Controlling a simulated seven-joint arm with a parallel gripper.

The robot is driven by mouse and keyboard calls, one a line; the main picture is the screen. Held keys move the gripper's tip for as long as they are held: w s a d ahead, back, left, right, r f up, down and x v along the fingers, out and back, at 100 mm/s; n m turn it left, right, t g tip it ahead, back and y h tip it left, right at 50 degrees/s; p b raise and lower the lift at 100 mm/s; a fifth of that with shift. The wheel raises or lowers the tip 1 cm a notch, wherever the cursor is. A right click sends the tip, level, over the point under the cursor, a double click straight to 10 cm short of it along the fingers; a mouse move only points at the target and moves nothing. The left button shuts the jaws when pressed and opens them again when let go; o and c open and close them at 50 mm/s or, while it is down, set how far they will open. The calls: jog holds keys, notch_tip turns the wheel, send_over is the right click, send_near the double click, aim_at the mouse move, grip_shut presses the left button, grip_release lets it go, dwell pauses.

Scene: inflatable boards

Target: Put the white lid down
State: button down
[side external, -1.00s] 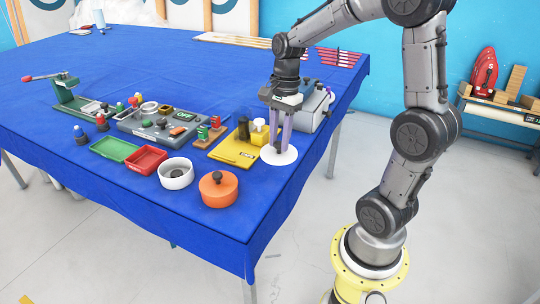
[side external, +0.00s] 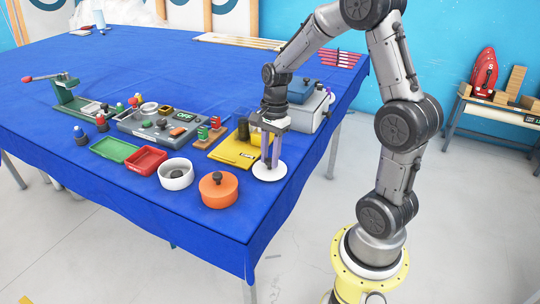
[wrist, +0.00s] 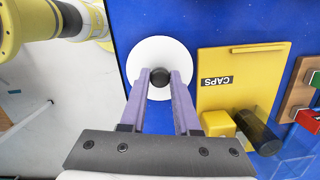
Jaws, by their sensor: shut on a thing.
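The white lid (side external: 270,172) is a round disc with a dark knob (wrist: 160,77) at its centre. My gripper (side external: 270,163) points down, and its purple fingers are shut on the knob; the hold also shows in the wrist view (wrist: 161,80). The lid looks level and is low over the blue cloth near the table's right edge. I cannot tell whether it touches the cloth. A white pot (side external: 176,174) with something dark inside stands to the left, uncovered. An orange pot (side external: 218,189) with a dark knob on its lid stands between them, nearer the front.
A yellow tray marked CAPS (wrist: 240,88) lies beside the lid, with a yellow block (wrist: 218,123) and a dark cylinder (wrist: 258,131). Green (side external: 114,148) and red (side external: 147,160) trays are to the left. A grey box (side external: 307,111) stands behind. Bare cloth lies around the orange pot.

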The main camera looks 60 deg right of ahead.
jog(key=shift+f, duration=0.15)
jog(key=c, duration=0.6)
grip_release()
jog(key=shift+c, duration=0.2)
notch_tip(320, 180, up, 11)
jog(key=d, duration=0.1)
jog(key=s+a+r+n+t, duration=0.1)
jog(key=s+a+n+t, duration=0.1)
jog(key=s+a+n, duration=0.5)
jog(key=s+a+r+n+t+h, duration=0.1)
jog(key=s+a+n+t, duration=0.2)
jog(key=n, duration=1)
jog(key=s+a, duration=0.3)
jog(key=s, duration=0.1)
jog(key=shift+s+a+r, duration=0.3)
jog(key=shift+a+r, duration=0.05)
jog(key=shift+r, duration=0.05)
